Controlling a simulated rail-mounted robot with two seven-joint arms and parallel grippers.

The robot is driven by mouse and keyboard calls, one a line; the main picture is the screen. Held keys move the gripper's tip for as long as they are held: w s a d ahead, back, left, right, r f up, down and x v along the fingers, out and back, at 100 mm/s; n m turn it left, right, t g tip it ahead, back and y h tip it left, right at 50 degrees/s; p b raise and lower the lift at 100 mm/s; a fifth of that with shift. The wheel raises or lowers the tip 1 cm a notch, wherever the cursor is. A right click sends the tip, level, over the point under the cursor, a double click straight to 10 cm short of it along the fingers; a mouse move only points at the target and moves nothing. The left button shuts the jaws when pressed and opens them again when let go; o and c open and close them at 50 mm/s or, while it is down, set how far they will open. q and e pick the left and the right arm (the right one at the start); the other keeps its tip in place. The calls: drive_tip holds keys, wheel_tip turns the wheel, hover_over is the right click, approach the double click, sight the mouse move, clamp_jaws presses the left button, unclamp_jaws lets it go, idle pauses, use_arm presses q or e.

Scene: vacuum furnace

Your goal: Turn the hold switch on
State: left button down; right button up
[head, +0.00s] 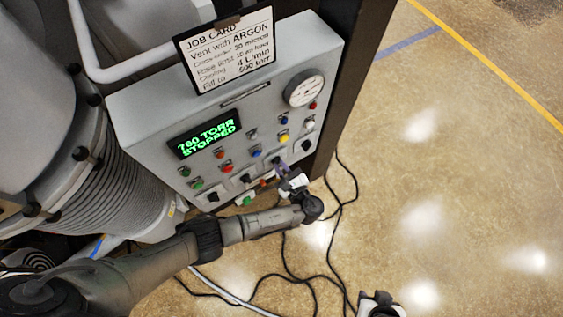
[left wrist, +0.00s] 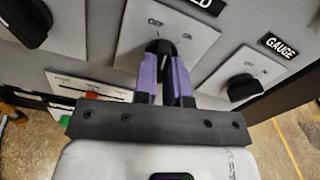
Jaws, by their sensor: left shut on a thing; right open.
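The hold switch is a black rotary knob (left wrist: 160,47) on a light plate in the left wrist view. The label above it is partly cut off and ends in "LD". Small position marks stand above the knob; which one it points to I cannot tell clearly. My left gripper (left wrist: 166,72) is shut on this knob, with a purple finger on each side. In the head view my left gripper (head: 282,169) reaches the lower right part of the control panel and hides most of the switch. My right gripper (head: 380,300) is open and empty at the bottom edge, away from the panel.
The gauge switch (left wrist: 243,87) is close to the right of my left gripper. The panel (head: 150,110) carries several buttons, a round dial (head: 304,88) and a display (head: 205,134) reading "760 TORR STOPPED". A job card (head: 226,50) stands on top. Cables (head: 345,205) lie on the floor.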

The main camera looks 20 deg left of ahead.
use_arm(q)
drive_tip(key=m+p, duration=0.2)
drive_tip(key=m, duration=0.1)
drive_tip(key=shift+r, duration=0.25)
drive_tip(key=shift+s+f+m+p, duration=0.1)
drive_tip(key=shift+m+p, duration=1)
drive_tip(key=shift+m, duration=0.1)
drive_tip(key=m+p, duration=0.1)
drive_tip(key=m, duration=0.1)
drive_tip(key=shift+f+m, duration=0.1)
drive_tip(key=shift+m, duration=0.3)
drive_tip(key=shift+a+p, duration=0.1)
drive_tip(key=shift+p, duration=0.2)
drive_tip(key=shift+m, duration=0.3)
drive_tip(key=c, duration=1.2)
unclamp_jaws()
drive_tip(key=shift+s, duration=0.1)
